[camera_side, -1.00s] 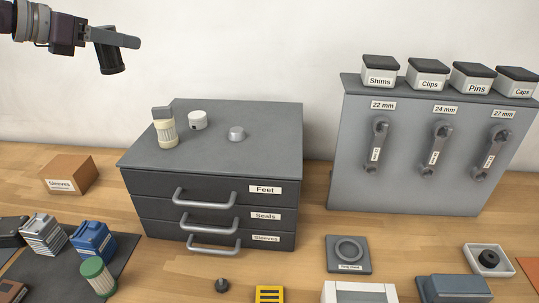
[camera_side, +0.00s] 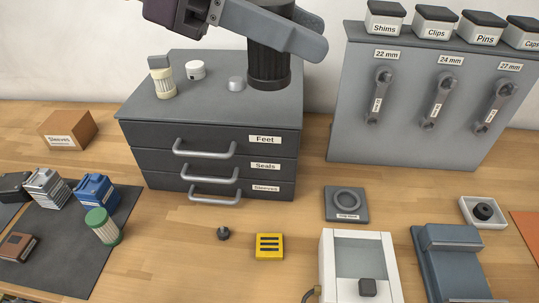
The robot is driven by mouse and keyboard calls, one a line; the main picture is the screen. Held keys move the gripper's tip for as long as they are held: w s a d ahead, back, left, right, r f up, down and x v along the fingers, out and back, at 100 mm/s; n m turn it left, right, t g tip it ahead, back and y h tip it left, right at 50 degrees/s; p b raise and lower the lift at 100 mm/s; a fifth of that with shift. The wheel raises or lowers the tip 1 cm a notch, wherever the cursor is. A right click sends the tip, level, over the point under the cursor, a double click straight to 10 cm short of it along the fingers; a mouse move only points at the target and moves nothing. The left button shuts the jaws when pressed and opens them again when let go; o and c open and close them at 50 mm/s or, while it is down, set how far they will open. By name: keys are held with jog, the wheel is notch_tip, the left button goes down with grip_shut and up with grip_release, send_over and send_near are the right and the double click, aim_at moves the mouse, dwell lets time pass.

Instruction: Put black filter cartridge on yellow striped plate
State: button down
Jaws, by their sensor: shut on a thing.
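The black filter cartridge (camera_side: 269,62) is a dark ribbed cylinder, held roughly upright in my gripper (camera_side: 272,22). The gripper is shut on its upper part, and a grey finger crosses in front of it. In the picture the cartridge overlaps the back right of the grey drawer cabinet; I cannot tell its exact height above it. The yellow striped plate (camera_side: 269,246) lies on the wooden table in front of the cabinet, with dark stripes on top and nothing on it. The cartridge is apart from the plate.
The drawer cabinet (camera_side: 150,112) carries a cream filter (camera_side: 164,82), a white cap (camera_side: 195,70) and a grey knob (camera_side: 236,83). A small dark knob (camera_side: 223,233) stands left of the plate. A white box-like unit (camera_side: 327,262) stands to its right. A grey ring plate (camera_side: 346,204) lies behind that.

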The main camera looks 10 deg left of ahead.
notch_tip(320, 180, down, 36)
jog(key=shift+s+d, duration=0.1)
jog(key=shift+s, duration=0.05)
jog(key=c, duration=0.9)
grip_release()
jog(key=shift+f, duration=0.15)
jog(key=shift+o, duration=0.3)
jog(key=v, duration=1.2)
jog(key=shift+r, duration=0.2)
